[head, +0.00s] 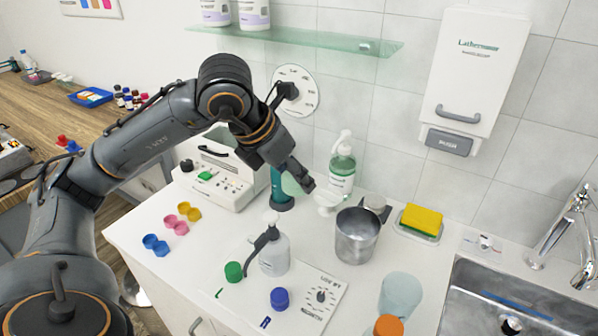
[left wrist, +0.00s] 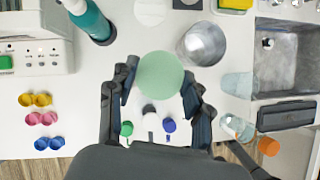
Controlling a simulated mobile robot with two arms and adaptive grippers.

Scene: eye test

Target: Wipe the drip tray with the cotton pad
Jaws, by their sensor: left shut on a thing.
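My left gripper (head: 303,180) is above the white counter, shut on a pale green round pad (head: 290,184), which I take for the cotton pad. In the left wrist view the green pad (left wrist: 160,75) lies between the two fingers (left wrist: 160,92) and hides part of the counter. A small white round dish (head: 328,201) stands in front of the green soap bottle, near the gripper; it also shows at the top of the left wrist view (left wrist: 150,12). I cannot tell surely whether this dish is the drip tray. The pad appears apart from it.
A metal cup (head: 357,240), a teal bottle (head: 282,190), a green soap bottle (head: 343,168) and a white pump bottle (head: 274,252) stand close by. A yellow sponge (head: 422,219) and a sink (head: 500,300) are to the right. A white machine (head: 225,185) is left.

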